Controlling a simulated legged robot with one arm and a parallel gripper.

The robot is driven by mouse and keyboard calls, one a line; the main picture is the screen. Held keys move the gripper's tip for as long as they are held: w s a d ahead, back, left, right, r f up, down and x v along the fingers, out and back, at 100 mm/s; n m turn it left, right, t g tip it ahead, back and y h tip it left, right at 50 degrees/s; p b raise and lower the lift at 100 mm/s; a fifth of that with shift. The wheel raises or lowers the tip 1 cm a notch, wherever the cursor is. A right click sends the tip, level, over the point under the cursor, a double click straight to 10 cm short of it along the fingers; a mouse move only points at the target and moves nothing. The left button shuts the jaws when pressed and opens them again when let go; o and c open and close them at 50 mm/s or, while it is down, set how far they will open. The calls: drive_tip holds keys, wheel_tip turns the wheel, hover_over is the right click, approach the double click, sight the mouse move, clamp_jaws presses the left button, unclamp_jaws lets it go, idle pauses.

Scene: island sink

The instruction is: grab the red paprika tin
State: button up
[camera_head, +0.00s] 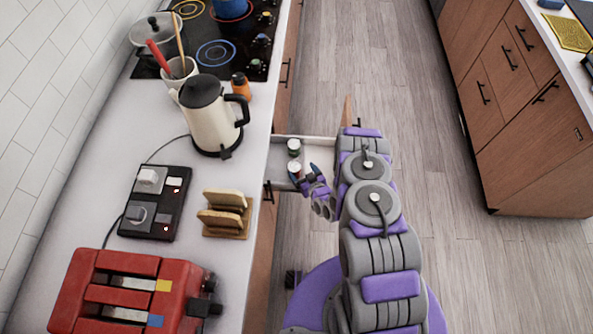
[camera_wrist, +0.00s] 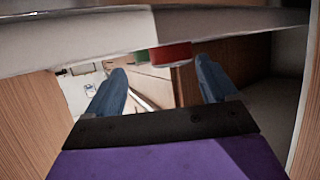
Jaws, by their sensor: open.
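The red paprika tin (camera_head: 295,167) stands in an open drawer (camera_head: 325,148) beside the counter in the head view, with a pale top and a little red showing. A green tin (camera_head: 293,147) stands just behind it. My gripper (camera_head: 309,178) is open and empty, just right of and slightly nearer than the red tin. In the wrist view, the two blue fingers of my gripper (camera_wrist: 160,68) are apart. The red tin (camera_wrist: 171,54) shows between and beyond the tips, partly cut off by a pale band above. A bit of green (camera_wrist: 145,56) shows left of it.
The counter edge and drawer front lie close to my gripper. On the counter are a cream kettle (camera_head: 212,115), a toast rack (camera_head: 226,213), a red toaster (camera_head: 130,292) and a black socket panel (camera_head: 155,203). The wooden floor to the right is clear.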

sight(298, 171)
drive_tip(key=w+a, duration=0.1)
drive_tip(key=w+a+f+b, duration=0.1)
drive_tip(key=w+a+f, duration=0.1)
drive_tip(key=a, duration=0.1)
drive_tip(key=shift+a+f, duration=0.1)
drive_tip(key=shift+w+f, duration=0.1)
drive_tip(key=shift+w, duration=0.05)
drive_tip(key=shift+d, duration=0.55)
drive_tip(key=c, duration=0.3)
drive_tip(key=shift+a, duration=0.5)
drive_tip(key=c, duration=0.6)
drive_tip(key=shift+d, duration=0.1)
drive_tip(key=shift+c, duration=0.8)
drive_tip(key=shift+d, duration=0.3)
